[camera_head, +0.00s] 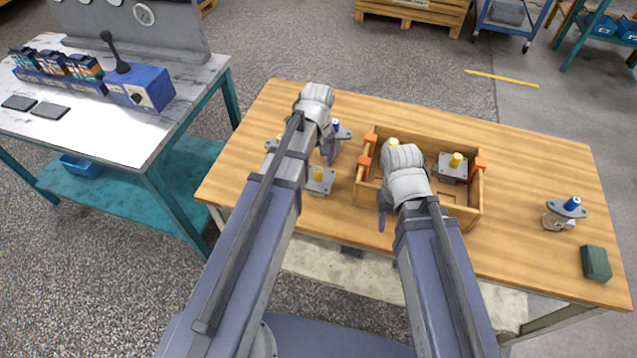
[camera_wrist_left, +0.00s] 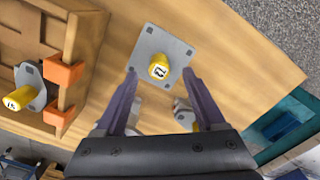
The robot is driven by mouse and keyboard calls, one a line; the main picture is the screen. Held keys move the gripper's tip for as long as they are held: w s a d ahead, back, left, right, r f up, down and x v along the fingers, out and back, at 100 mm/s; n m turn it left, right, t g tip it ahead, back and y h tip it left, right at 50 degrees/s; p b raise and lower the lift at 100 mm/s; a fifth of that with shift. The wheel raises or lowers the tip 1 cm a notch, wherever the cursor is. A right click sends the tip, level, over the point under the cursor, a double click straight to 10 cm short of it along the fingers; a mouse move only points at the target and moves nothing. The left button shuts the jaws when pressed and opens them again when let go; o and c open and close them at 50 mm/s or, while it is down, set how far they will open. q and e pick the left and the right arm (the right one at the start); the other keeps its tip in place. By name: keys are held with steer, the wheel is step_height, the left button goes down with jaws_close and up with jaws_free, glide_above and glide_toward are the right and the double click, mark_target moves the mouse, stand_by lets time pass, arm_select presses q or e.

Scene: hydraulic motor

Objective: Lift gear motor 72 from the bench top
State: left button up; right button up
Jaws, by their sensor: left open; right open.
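Gear motor 72 (camera_wrist_left: 153,50) has a grey square flange with corner holes and a yellow shaft marked 72. It sits on the wooden bench top (camera_head: 246,178), left of the crate, and also shows in the head view (camera_head: 318,182). My left gripper (camera_wrist_left: 159,76) is open, with its fingertips on either side of the flange's near part. Whether they touch it, I cannot tell. In the head view my left arm partly hides this gripper (camera_head: 328,152). My right gripper (camera_head: 384,210) is at the crate's left part, open and mostly hidden by its own wrist.
A wooden crate (camera_head: 432,203) with orange corner pieces holds yellow-shafted motors (camera_head: 454,167). More motors stand beyond my left gripper, including a blue-shafted one (camera_head: 341,132). Another blue-shafted motor (camera_head: 565,212) and a green block (camera_head: 596,263) are at the right. The right bench area is mostly clear.

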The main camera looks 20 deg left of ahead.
mark_target(318, 169)
arm_select(q)
step_height(318, 169, down, 5)
steer(key=b, duration=0.4)
steer(key=shift+w, duration=0.15)
arm_select(e)
step_height(318, 169, down, 5)
arm_select(q)
steer(key=shift+r, duration=0.1)
arm_select(e)
steer(key=shift+r, duration=0.1)
arm_select(q)
jaws_close()
stand_by(0.7)
